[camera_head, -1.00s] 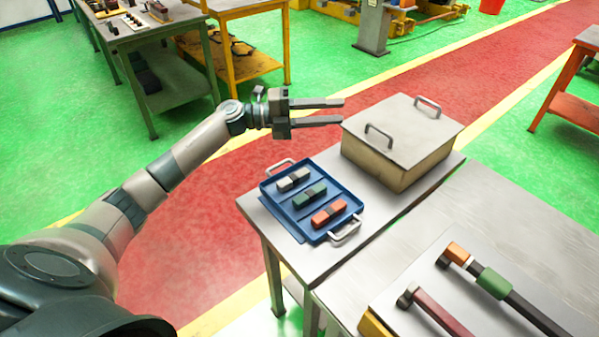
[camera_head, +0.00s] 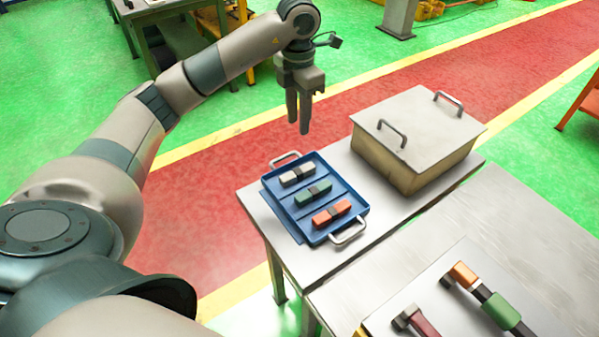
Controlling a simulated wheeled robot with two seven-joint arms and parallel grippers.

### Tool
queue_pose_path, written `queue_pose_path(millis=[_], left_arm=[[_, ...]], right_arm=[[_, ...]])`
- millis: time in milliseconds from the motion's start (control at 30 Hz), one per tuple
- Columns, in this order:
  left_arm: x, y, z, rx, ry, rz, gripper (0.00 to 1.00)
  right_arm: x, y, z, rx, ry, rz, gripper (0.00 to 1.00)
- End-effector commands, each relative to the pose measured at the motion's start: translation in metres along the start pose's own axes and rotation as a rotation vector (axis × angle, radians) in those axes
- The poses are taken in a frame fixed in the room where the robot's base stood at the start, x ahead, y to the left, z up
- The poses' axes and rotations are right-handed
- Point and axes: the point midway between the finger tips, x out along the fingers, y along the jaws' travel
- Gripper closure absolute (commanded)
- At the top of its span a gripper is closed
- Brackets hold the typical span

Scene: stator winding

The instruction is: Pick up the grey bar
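The grey bar (camera_head: 289,179), with a dark band round its middle, lies in the back compartment of a blue tray (camera_head: 350,195). A green bar (camera_head: 303,200) and an orange-red bar (camera_head: 323,219) lie in the compartments nearer the front. My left gripper (camera_head: 298,125) points down, empty, with a gap between its two fingers. It hangs above and behind the tray, apart from the grey bar. My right gripper is not in view.
A closed metal box (camera_head: 425,125) with handles stands right of the tray on the same grey table (camera_head: 265,210). The tray has raised metal handles at its ends. A nearer table (camera_head: 500,230) holds tools with green and orange parts.

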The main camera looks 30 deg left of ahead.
Motion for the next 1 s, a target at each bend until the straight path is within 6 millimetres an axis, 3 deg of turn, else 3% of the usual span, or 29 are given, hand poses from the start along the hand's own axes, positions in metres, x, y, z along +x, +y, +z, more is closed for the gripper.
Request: queue_pose_path(millis=[467,667,1000], left_arm=[[0.012,-0.001,0.000,0.001,0.001,-0.006,0.69],[0.034,-0.001,-0.001,0.000,0.005,-0.007,0.69],[0.092,-0.002,-0.001,0.000,0.003,-0.008,0.69]], right_arm=[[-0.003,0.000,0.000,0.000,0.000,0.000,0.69],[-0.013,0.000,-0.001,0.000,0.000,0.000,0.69],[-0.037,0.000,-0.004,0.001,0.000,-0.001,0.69]])
